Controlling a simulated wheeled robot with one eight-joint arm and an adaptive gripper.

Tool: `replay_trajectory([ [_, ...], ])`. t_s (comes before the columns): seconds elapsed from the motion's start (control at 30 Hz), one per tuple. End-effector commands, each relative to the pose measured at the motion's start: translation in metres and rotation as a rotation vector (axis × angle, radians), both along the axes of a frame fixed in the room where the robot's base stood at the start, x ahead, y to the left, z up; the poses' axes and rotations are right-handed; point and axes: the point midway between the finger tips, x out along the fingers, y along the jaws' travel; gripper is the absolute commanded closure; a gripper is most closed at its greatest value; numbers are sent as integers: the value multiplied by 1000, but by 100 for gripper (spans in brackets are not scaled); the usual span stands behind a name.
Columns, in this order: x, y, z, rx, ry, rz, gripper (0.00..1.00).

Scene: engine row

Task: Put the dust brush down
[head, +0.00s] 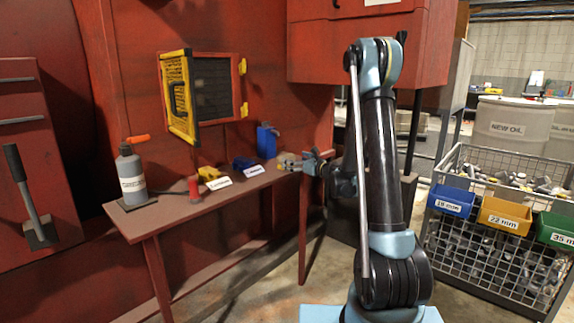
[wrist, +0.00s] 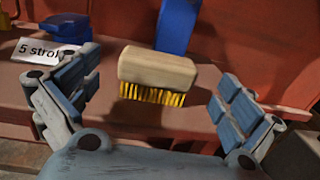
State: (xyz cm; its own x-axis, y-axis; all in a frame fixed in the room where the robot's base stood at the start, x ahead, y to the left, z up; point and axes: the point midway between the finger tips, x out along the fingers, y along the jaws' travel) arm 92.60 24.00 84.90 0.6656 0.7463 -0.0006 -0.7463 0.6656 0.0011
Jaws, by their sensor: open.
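The dust brush (wrist: 157,72) has a pale wooden block and yellow bristles. In the wrist view it sits at the shelf's surface, bristles downward, between my fingers. My gripper (wrist: 170,105) is open, with a blue-padded finger on each side and a visible gap to the brush. In the head view my gripper (head: 307,163) is at the right end of the red shelf (head: 185,212). The brush is too small there to make out clearly. Whether the bristles bear fully on the shelf is hard to tell.
A blue upright piece (head: 267,141) stands just behind the brush. A dark blue item (head: 243,164) and a yellow item (head: 210,173) sit behind white labels. A grey bottle (head: 131,175) and a red-topped object (head: 193,187) stand farther left. A wire bin (head: 500,225) is at right.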

Motion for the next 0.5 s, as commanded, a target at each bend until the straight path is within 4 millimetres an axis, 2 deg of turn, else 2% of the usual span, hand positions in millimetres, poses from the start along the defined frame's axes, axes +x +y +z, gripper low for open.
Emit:
replay_trajectory([
  [0.4, 30, 36, 4, 0, 0, 2, 0],
  [0.5, 33, 39, 4, 0, 0, 1, 0],
])
